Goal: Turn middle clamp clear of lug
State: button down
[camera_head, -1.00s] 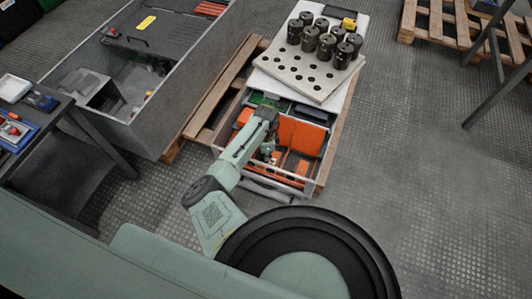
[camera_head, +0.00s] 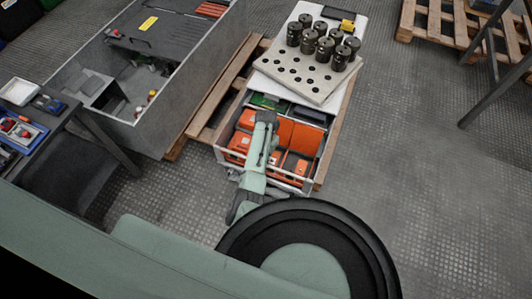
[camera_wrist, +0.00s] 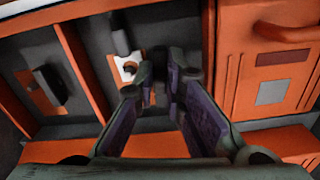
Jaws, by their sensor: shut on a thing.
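In the wrist view, the two dark, purple-lined fingers of my gripper (camera_wrist: 156,78) reach into an orange-and-grey compartment. They are shut on a small dark part (camera_wrist: 159,61), seemingly the middle clamp, mostly hidden by the fingers. Just left of the fingertips is a pale lug plate (camera_wrist: 127,67) with a dark hole and a grey rod above it. Whether the clamp still overlaps the lug cannot be told. Another dark clamp (camera_wrist: 49,84) sits in the left bay. In the head view, my arm hides the gripper over the open capacitor-bank box (camera_head: 303,187).
Orange dividers (camera_wrist: 83,70) and an orange block with a handle (camera_wrist: 285,65) stand close beside my fingers. In the head view, black cylinders (camera_head: 310,42) stand on a holed grey plate (camera_head: 300,77) behind the box.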

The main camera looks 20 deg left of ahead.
jog(key=shift+n, duration=0.8)
jog(key=c, duration=1.9)
grip_release()
jog(key=shift+c, duration=0.2)
notch_tip(320, 180, up, 12)
